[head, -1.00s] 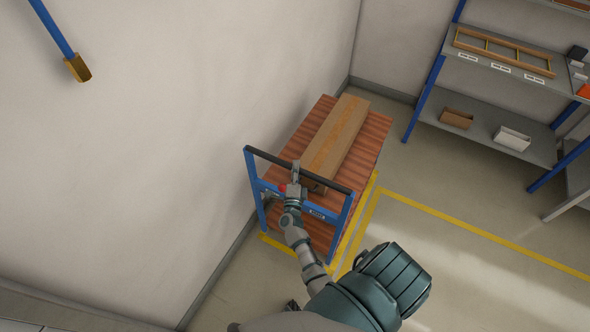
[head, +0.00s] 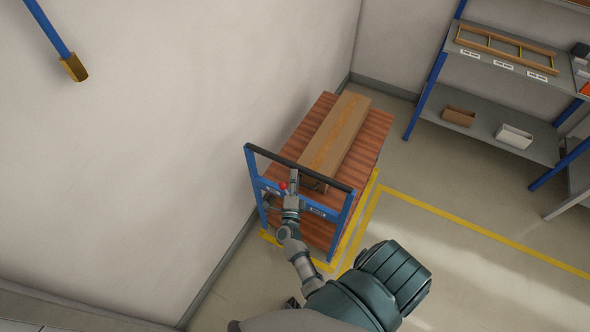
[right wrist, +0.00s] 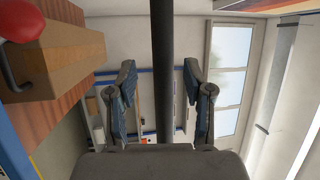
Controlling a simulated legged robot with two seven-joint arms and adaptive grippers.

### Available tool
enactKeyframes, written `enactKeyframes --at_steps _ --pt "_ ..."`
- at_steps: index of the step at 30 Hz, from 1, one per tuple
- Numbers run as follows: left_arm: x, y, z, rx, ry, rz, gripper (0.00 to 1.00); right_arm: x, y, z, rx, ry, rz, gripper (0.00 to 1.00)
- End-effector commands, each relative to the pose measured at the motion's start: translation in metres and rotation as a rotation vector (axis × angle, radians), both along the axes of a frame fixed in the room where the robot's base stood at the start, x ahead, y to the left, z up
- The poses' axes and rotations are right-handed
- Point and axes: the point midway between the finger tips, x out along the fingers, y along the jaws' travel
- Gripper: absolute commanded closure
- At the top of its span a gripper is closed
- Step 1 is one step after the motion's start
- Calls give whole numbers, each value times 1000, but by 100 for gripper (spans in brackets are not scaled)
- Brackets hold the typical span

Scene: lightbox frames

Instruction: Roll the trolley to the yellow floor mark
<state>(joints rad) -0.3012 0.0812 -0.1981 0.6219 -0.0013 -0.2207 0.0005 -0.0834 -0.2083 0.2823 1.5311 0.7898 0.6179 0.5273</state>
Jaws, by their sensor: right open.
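The trolley (head: 372,150) has a red-brown slatted deck and a blue end frame (head: 344,215) with a black handle bar (head: 325,179). A long cardboard box (head: 340,130) lies on the deck. A yellow floor mark (head: 327,266) shows along the trolley's near end and right side; the trolley hides the rest. My right gripper (head: 293,175) is at the handle frame. In the right wrist view its fingers (right wrist: 165,100) are open on either side of the dark bar (right wrist: 162,60), with gaps. A red knob (head: 283,186) is beside the gripper. My left gripper is out of view.
A wall (head: 230,100) runs close along the trolley's left side. A blue-legged shelf (head: 480,120) stands at the right back. Another yellow line (head: 470,226) crosses open floor to the right. A blue bar with a yellow-brown end (head: 75,68) is at upper left.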

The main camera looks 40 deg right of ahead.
Motion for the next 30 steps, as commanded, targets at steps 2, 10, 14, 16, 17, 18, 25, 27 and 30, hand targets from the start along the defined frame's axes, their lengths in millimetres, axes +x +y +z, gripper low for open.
enactKeyframes --at_steps 2,10,14,16,17,18,25,27,30 --pt "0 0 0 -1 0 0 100 -14 14 -5 2 4 0 48" --pt "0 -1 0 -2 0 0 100 -45 47 -13 1 2 1 48" --pt "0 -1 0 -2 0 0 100 -51 53 -14 0 2 1 48" --pt "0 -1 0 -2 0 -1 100 -52 54 -15 0 2 1 48" --pt "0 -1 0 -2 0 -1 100 -52 54 -14 0 2 1 48" --pt "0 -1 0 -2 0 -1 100 -52 54 -14 1 1 1 48" --pt "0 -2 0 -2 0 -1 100 -52 53 -15 1 1 1 48" --pt "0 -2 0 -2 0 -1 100 -52 54 -15 1 1 1 48" --pt "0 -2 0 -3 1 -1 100 -52 54 -15 0 2 1 48"
